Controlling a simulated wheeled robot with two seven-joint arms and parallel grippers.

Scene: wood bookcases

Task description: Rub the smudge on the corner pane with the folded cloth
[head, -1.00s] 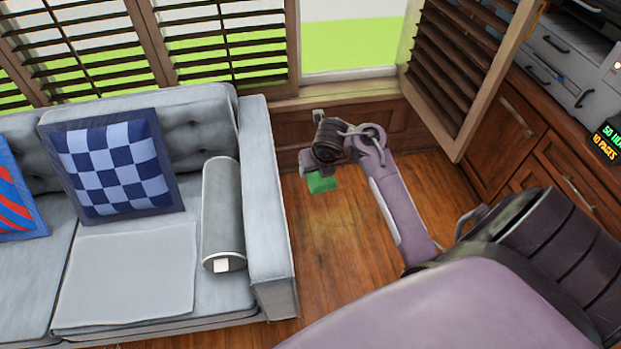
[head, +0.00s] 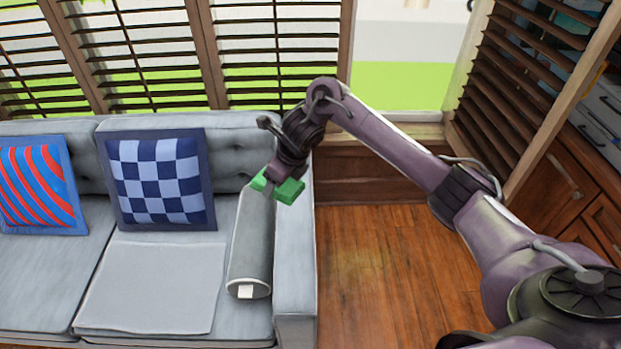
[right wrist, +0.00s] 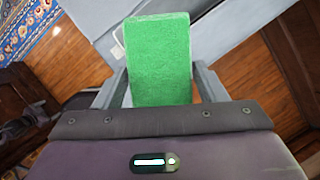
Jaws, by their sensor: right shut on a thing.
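The folded cloth (head: 290,191) is a green block. My right gripper (head: 273,186) is shut on it and holds it up in front of the sofa's right end, over the grey bolster in the head view. In the right wrist view the cloth (right wrist: 158,55) fills the space between the two fingers and sticks out past them. The window pane in the corner (head: 405,85) is uncovered, between the slatted shutters, to the right of the gripper and apart from it. I cannot make out a smudge on it. My left gripper is not in view.
A grey sofa (head: 295,275) with a checked cushion (head: 158,175), a striped cushion (head: 38,190) and a bolster (head: 250,245) stands at the left. An open slatted shutter (head: 535,85) juts out right of the pane. The wood floor (head: 370,260) below the pane is clear.

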